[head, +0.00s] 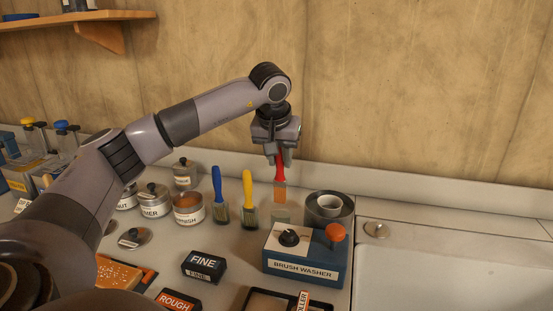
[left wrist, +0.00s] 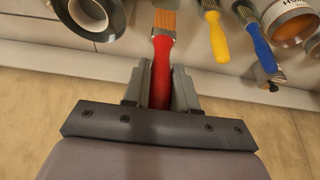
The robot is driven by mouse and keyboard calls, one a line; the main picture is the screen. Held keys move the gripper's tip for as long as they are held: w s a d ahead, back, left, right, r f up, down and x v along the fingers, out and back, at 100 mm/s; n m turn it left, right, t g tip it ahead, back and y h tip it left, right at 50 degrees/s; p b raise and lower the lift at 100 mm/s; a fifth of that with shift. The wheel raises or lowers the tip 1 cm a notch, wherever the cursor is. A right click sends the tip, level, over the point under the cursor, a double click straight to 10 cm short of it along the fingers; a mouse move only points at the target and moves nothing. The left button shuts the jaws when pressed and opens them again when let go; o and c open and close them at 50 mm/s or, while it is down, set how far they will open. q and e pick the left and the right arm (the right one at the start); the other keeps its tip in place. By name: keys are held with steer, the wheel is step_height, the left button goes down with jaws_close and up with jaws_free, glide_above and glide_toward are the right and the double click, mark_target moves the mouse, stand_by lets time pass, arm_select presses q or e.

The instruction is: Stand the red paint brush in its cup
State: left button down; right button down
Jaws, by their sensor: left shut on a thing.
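The red paint brush (head: 280,180) hangs upright, bristles down, in my left gripper (head: 280,158), which is shut on its red handle. In the left wrist view the red paint brush (left wrist: 161,68) runs between the two fingers (left wrist: 160,88). A small clear cup (head: 281,215) stands on the counter below the bristles, partly hidden behind the brush washer. The bristle tips show just over its rim; I cannot tell the exact gap. The cup is not clear in the wrist view. My right gripper is not in view.
A blue brush (head: 218,190) and a yellow brush (head: 248,195) stand in cups just left. The brush washer (head: 305,268) is in front, and a grey tape roll (head: 345,214) is right. Tins (head: 188,212) stand further left; the sink (head: 450,270) lies right.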

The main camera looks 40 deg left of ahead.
mark_target(279, 180)
arm_select(q)
steer(key=shift+w+a+f, duration=0.2)
steer(key=shift+w+f, duration=0.05)
steer(key=shift+w, duration=0.05)
step_height(279, 180, down, 3)
steer(key=b, duration=0.4)
steer(key=shift+f, duration=0.2)
steer(key=shift+f+b, duration=1.3)
steer(key=shift+f, duration=1.15)
steer(key=c, duration=0.8)
jaws_free()
steer(key=shift+v, duration=3.6)
steer(key=shift+s, duration=0.1)
